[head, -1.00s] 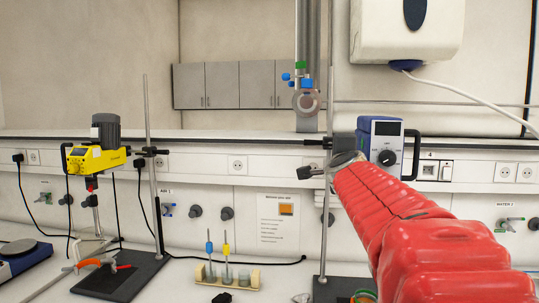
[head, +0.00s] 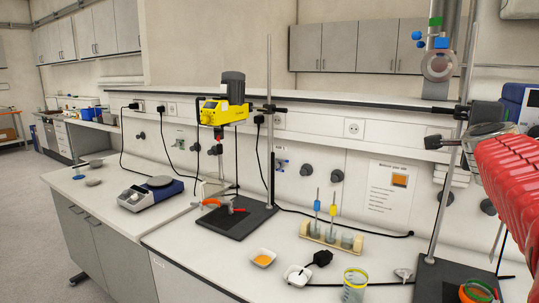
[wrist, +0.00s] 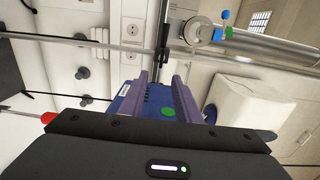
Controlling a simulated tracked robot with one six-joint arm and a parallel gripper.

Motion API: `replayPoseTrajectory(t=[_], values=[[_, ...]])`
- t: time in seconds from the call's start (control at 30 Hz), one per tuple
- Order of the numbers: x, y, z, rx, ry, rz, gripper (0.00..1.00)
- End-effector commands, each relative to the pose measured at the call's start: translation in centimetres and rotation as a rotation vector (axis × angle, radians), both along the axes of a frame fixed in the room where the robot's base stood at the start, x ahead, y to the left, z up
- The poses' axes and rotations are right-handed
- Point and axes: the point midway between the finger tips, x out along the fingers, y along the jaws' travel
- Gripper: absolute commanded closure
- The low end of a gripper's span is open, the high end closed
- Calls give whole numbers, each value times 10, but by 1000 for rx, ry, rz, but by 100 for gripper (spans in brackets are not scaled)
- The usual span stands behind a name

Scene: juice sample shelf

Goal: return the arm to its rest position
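My red arm (head: 512,180) reaches in from the right edge of the head view, raised above the bench in front of a blue device (head: 518,100). I cannot clearly make out its gripper end in the head view. In the wrist view my gripper (wrist: 161,88) has its two purplish fingers apart. A blue body with a green dot (wrist: 168,112) shows between and behind the fingers. I see no object clasped by them.
A metal stand rod (head: 452,170) rises close beside my arm. The floor at left is free.

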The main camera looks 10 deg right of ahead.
Motion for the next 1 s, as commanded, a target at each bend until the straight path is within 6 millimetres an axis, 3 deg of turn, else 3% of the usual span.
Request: replayPoseTrajectory(t=[0.07, 0.17, 0.27, 0.47, 0.77, 1.0], values=[[5, 6, -4, -19, 34, 29, 70], [14, 19, -26, -68, 141, 101, 70], [20, 40, -69, -129, 304, 201, 70], [10, 114, -149, -273, 609, 448, 70], [-47, 227, -251, -490, 983, 817, 70], [-127, 300, -323, -702, 1255, 1105, 70]])
